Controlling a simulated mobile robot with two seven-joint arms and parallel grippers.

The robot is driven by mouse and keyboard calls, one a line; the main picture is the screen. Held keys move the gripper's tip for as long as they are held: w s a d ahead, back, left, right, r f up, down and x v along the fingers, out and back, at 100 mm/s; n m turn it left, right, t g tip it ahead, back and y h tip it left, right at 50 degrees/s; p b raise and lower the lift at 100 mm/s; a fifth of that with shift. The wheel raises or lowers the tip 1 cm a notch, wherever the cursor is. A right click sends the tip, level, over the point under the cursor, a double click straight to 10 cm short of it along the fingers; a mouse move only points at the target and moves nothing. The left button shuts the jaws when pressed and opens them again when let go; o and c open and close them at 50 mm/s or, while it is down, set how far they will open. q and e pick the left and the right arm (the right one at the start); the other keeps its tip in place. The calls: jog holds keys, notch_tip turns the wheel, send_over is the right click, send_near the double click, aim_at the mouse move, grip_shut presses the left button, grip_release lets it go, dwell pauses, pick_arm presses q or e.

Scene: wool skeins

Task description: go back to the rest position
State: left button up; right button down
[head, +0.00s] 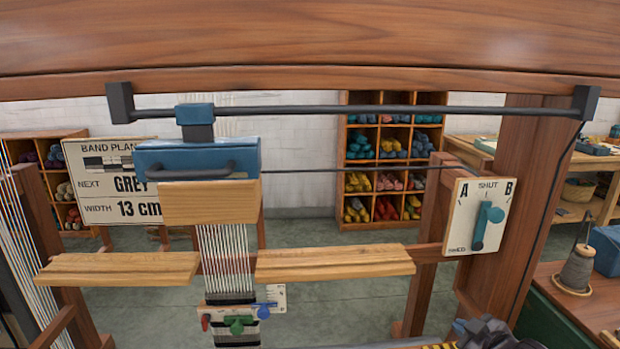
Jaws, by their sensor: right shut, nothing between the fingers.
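My right gripper (487,330) shows at the bottom edge, right of the middle, as a dark grey shape cut off by the frame. It is shut and apart from the loom's boards and panel. My left gripper is not in view. The wooden loom (525,190) fills the front of the view. Its blue beater block (210,156) with a dark handle hangs from a black rail above white warp threads (226,262). A panel (461,218) marked A, B, SHUT and SHED carries a teal lever.
Two pale boards (335,261) lie across the loom's middle. Small coloured knobs (237,325) sit beneath the warp. A side table (585,312) at right holds a grey cone of yarn (577,268). Wool shelves (393,162) stand behind open floor.

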pick_arm(q)
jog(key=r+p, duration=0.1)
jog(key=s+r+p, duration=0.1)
jog(key=p, duration=0.1)
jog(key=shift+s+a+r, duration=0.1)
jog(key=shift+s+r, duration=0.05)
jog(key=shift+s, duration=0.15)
pick_arm(e)
jog(key=s+a+f+m+h, duration=0.1)
jog(key=s+a+f+m, duration=0.1)
jog(key=s, duration=0.9)
jog(key=s+a+f+m+g+h, duration=0.1)
jog(key=s+f, duration=0.4)
jog(key=s, duration=0.7)
jog(key=s+a+f+m+h, duration=0.1)
jog(key=s+a+f+m, duration=0.2)
jog(key=s, duration=0.8)
jog(key=shift+s+f+m+g, duration=0.3)
jog(key=shift+f+m, duration=0.05)
jog(key=shift+m, duration=0.35)
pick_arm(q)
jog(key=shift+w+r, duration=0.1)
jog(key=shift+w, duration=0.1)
